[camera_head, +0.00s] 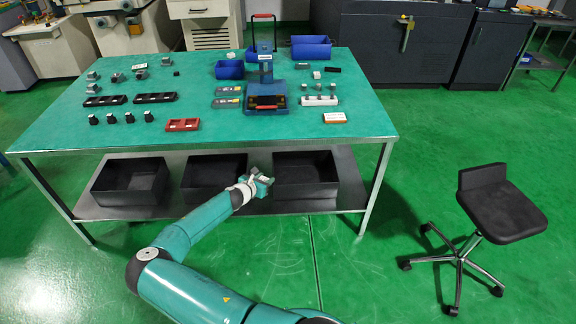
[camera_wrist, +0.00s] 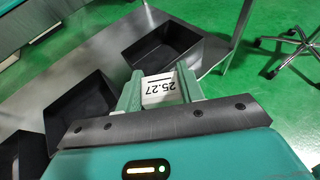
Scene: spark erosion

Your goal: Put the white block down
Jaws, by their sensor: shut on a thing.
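My gripper (camera_wrist: 160,92) is shut on a white block (camera_wrist: 161,88), which carries the black print "25.27" and sits between the two green fingers in the wrist view. In the head view my gripper (camera_head: 262,182) is in front of the lower shelf (camera_head: 260,205) of the table, near the gap between the middle and right black bins. The block is hard to make out in the head view. From these views I cannot tell how high the block is above the shelf.
Three open black bins stand on the lower shelf: left (camera_head: 130,182), middle (camera_head: 212,172) and right (camera_head: 305,175). The green tabletop (camera_head: 215,150) above holds small parts, trays and blue boxes. A black swivel chair (camera_head: 500,210) stands at the right. Green floor is clear between.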

